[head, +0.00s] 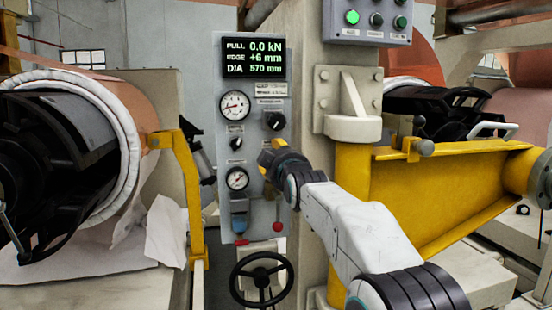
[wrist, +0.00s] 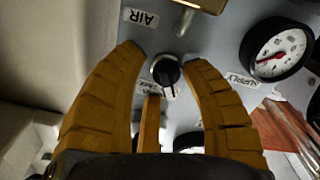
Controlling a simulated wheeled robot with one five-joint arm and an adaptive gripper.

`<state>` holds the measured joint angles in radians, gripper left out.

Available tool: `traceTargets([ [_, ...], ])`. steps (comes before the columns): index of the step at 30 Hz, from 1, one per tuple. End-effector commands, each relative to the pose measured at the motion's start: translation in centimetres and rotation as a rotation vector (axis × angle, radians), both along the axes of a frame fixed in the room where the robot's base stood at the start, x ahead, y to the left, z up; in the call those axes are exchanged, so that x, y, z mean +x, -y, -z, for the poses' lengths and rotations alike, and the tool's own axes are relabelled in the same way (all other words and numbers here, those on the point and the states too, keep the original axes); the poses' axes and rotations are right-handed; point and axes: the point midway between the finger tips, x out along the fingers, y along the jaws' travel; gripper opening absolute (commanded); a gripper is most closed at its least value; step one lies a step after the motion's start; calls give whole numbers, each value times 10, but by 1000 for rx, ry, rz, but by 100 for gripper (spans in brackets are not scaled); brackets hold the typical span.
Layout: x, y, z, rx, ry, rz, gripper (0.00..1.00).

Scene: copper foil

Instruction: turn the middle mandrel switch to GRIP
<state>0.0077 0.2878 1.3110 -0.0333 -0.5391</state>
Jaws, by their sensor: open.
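A black rotary switch (wrist: 166,70) with a pale pointer line sits on the grey panel in the wrist view. Its pointer points toward the bottom of that picture. A label beside it is partly covered by a finger, and I cannot read its words. My gripper (wrist: 165,58) is open, with its yellow fingers on both sides of the switch and one finger below it. I cannot tell whether they touch it. In the head view my gripper (head: 271,157) is in front of the panel (head: 262,215), right of the lower gauge, and hides this switch.
Another black knob (head: 275,121) is above my gripper, and a smaller one (head: 236,144) lies between the gauges. The supply gauge (wrist: 278,48) is close to the right finger. A yellow post (head: 352,200) stands right.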

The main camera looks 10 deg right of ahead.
Motion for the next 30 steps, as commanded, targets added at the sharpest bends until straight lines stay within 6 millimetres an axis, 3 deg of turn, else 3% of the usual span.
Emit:
traceTargets([
  [8, -11, -1, 0, 0, -2, -1, 41],
  [24, -88, 0, 0, 0, 1, 1, 41],
  [30, -109, 0, 0, 0, 2, 1, 41],
])
